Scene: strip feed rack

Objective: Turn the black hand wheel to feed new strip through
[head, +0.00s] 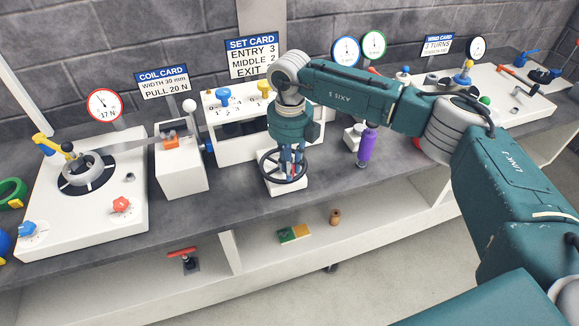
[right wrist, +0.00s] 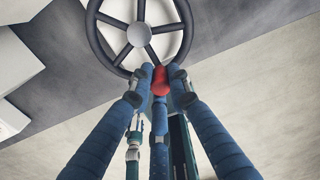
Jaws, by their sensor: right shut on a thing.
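The black hand wheel (right wrist: 139,35) fills the top of the right wrist view, with spokes and a pale hub. In the head view the hand wheel (head: 263,177) is on a small white block at the front of the bench, below the white rack (head: 233,150). My right gripper (head: 291,166) reaches down to the wheel from above. In the right wrist view its fingers (right wrist: 161,75) are closed around a red knob (right wrist: 161,82) at the wheel's rim. The fingers partly hide the knob. My left gripper is not in view.
A white box (head: 180,180) with an orange clamp stands left of the rack; a strip coil (head: 82,168) lies further left. A purple-handled tool (head: 367,146) stands just right of the wheel. The set card (head: 252,56) rises behind. The lower shelf holds a few small items.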

